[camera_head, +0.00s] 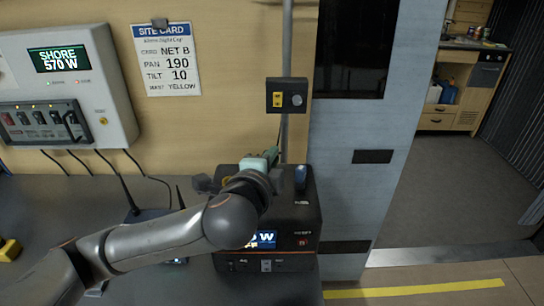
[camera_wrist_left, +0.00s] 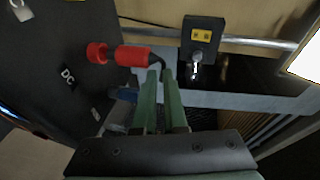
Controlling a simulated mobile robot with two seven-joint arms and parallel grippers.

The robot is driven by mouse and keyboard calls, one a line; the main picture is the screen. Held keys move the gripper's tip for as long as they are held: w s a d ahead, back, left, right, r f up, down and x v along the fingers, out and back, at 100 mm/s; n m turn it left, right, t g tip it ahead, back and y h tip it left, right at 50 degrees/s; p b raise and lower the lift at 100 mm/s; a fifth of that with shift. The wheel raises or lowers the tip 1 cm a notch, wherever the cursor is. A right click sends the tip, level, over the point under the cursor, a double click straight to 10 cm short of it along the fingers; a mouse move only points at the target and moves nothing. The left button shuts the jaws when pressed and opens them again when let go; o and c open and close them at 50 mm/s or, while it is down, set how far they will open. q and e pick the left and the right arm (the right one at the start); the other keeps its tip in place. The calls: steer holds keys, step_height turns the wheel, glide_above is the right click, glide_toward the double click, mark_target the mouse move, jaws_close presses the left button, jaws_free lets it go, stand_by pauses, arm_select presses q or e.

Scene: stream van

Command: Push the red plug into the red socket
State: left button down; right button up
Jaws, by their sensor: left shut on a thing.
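The red plug (camera_wrist_left: 134,56) shows in the left wrist view as a red cylinder with a dark cable at its right end. The red socket (camera_wrist_left: 97,53) is a red ring on the dark panel just left of it. The plug points at the socket, with what looks like a small gap between them. My left gripper (camera_wrist_left: 162,72) has its green fingers close together at the plug's cable end, shut on it. In the head view my left gripper (camera_head: 272,156) is over the black power box (camera_head: 295,222); plug and socket are hidden there. My right gripper is not in view.
A box with a yellow outlet (camera_head: 287,95) is fixed to a vertical pipe behind my gripper. A blue-grey partition (camera_head: 350,190) stands close to the right of the power box. A white shore-power unit (camera_head: 60,85) hangs on the left wall, with cables below.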

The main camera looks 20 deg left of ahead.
arm_select(q)
steer(key=shift+f+b, duration=0.5)
steer(key=shift+f, duration=0.6)
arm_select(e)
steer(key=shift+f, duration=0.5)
arm_select(q)
steer(key=c, duration=0.9)
jaws_free()
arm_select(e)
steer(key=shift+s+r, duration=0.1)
